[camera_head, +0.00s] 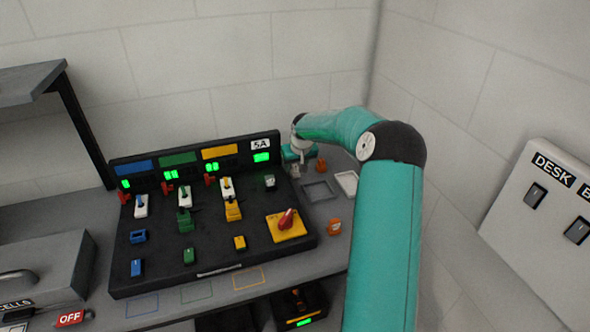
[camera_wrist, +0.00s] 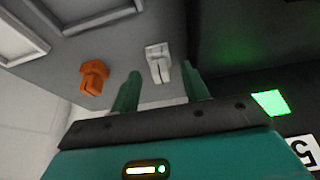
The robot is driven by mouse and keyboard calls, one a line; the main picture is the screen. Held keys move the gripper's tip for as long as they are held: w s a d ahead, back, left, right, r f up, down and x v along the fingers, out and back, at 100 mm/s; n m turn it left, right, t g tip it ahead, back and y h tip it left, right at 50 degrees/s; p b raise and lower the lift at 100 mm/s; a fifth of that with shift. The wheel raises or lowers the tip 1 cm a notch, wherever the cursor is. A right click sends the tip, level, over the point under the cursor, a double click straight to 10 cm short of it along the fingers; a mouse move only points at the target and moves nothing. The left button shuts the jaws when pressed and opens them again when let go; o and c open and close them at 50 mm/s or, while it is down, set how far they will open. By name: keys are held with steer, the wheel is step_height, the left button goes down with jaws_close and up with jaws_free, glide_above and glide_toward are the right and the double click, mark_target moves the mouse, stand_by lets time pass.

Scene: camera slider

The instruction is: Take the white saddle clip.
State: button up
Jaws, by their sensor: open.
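The white saddle clip (camera_wrist: 158,62) stands on the grey surface in the wrist view. In the head view it is a small pale shape (camera_head: 294,171) just below my gripper. My gripper (camera_wrist: 160,71) is open, with one green finger on each side of the clip in the picture. The fingers are apart from the clip, with visible space on both sides. My gripper (camera_head: 293,156) is at the far right corner of the black panel in the head view, its fingers hard to make out.
An orange clip (camera_wrist: 93,76) stands close beside my left finger in the wrist view. The black panel (camera_head: 155,263) with its switches lies left of my gripper. A white-edged frame (camera_head: 346,183) and a grey frame (camera_head: 318,191) lie to the right. Walls rise behind.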

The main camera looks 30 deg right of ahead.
steer(key=shift+w+f, duration=0.25)
steer(key=shift+f, duration=0.2)
steer(key=shift+c, duration=0.3)
jaws_close()
steer(key=shift+r, duration=0.15)
